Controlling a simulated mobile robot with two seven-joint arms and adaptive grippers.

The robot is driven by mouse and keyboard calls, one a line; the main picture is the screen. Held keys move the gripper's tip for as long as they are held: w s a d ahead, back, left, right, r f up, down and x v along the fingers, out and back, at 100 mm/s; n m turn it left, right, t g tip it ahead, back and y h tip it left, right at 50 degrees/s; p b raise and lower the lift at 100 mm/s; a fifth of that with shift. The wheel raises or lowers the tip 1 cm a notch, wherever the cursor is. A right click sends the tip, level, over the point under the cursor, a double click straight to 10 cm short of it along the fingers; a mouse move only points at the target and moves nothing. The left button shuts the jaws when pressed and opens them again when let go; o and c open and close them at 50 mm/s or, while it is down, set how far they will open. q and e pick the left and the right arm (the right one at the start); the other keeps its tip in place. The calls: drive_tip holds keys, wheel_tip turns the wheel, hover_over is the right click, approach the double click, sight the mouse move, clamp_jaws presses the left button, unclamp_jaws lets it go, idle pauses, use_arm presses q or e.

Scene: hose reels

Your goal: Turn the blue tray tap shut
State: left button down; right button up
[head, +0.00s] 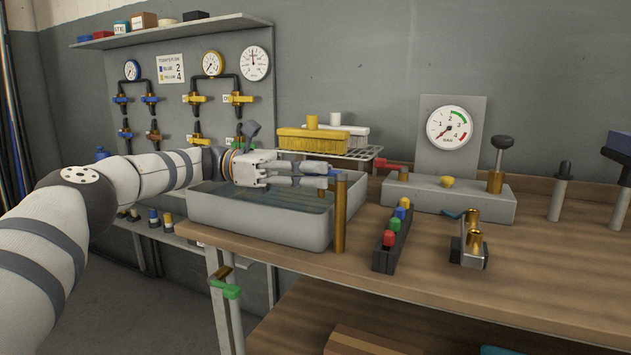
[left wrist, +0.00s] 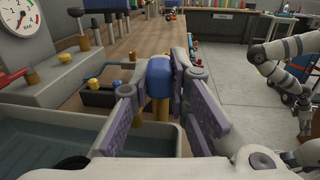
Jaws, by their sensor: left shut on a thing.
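A grey tray (head: 260,222) of water stands at the left end of the bench, with a brass post (head: 340,215) at its front right corner. The blue tap (head: 333,172) tops this post. My left gripper (head: 328,175) reaches over the tray from the left, its fingers at the tap. In the left wrist view the blue tap (left wrist: 159,76) sits between the two purple-padded fingers, which are shut on it. The fingers hide part of the tap's sides.
A yellow brush (head: 312,140) and wire rack stand behind the tray. A grey gauge block (head: 450,195) with a red lever is at the back. Bare bench lies between.

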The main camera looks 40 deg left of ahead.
use_arm(q)
drive_tip(key=shift+f, duration=0.1)
idle(0.3)
drive_tip(key=c, duration=1.5)
unclamp_jaws()
drive_tip(key=shift+d, duration=0.1)
wheel_tip(320, 180, up, 10)
drive_tip(key=shift+r, duration=0.1)
